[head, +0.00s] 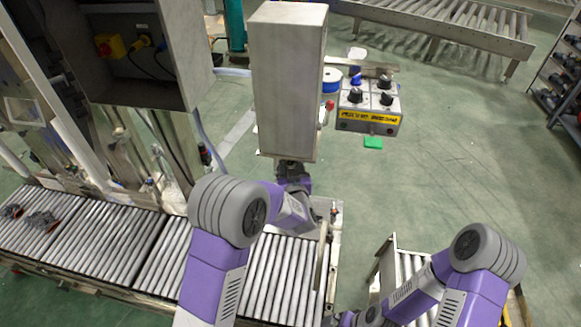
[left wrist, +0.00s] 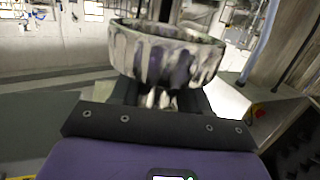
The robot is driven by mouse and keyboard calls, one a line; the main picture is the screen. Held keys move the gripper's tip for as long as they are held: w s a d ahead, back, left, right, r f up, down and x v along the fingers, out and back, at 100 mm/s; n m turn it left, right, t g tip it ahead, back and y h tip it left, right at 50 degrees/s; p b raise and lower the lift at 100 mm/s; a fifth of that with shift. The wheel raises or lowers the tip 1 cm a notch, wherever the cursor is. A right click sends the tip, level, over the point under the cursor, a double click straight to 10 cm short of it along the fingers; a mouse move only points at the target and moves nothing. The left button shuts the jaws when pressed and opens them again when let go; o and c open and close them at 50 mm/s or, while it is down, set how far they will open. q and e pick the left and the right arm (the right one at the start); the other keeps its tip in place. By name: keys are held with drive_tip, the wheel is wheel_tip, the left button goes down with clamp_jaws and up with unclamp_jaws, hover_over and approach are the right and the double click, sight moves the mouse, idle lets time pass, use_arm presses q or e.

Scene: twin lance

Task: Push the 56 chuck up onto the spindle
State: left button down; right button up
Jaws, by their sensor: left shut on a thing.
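A round, shiny metal chuck (left wrist: 165,55) fills the top middle of the left wrist view; I cannot read a number on it. My left gripper (left wrist: 158,97) is shut on it from below. In the head view my left gripper (head: 293,172) is just under the tall grey machine housing (head: 288,85), which hides the chuck and the spindle. In the left wrist view a blurred upright shape shows above the chuck; I cannot tell if it is the spindle or if they touch. My right gripper (head: 346,319) is at the bottom edge, its fingers unclear.
A control box with black knobs (head: 368,106) is right of the housing, with a green tag below it. A roller conveyor (head: 110,240) runs below and left, with dark parts (head: 40,220) on its left end. An open electrical cabinet (head: 130,50) stands left. Open green floor lies right.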

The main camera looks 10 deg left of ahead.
use_arm(q)
drive_tip(key=shift+r, duration=0.1)
drive_tip(key=shift+r+p, duration=1.2)
drive_tip(key=shift+r, duration=0.65)
idle(0.5)
drive_tip(key=shift+c, duration=2.4)
unclamp_jaws()
drive_tip(key=shift+f, duration=0.2)
drive_tip(key=v, duration=0.8)
drive_tip(key=s+a+f+m+g+h, duration=0.1)
drive_tip(key=s+f+g+h, duration=0.2)
drive_tip(key=f, duration=0.7)
drive_tip(key=s+a+f+g+h, duration=0.15)
drive_tip(key=s+f+g, duration=0.25)
drive_tip(key=f, duration=0.6)
drive_tip(key=s+d+f+g+h, duration=0.1)
drive_tip(key=s+f+g, duration=0.3)
drive_tip(key=s, duration=0.6)
drive_tip(key=s+d+f+g+h, duration=0.1)
drive_tip(key=s+f+g+h, duration=0.3)
drive_tip(key=s, duration=0.6)
wheel_tip(320, 180, down, 3)
drive_tip(key=shift+s+d+r+p, duration=0.2)
drive_tip(key=shift+s+d+p, duration=0.15)
drive_tip(key=shift+p, duration=0.1)
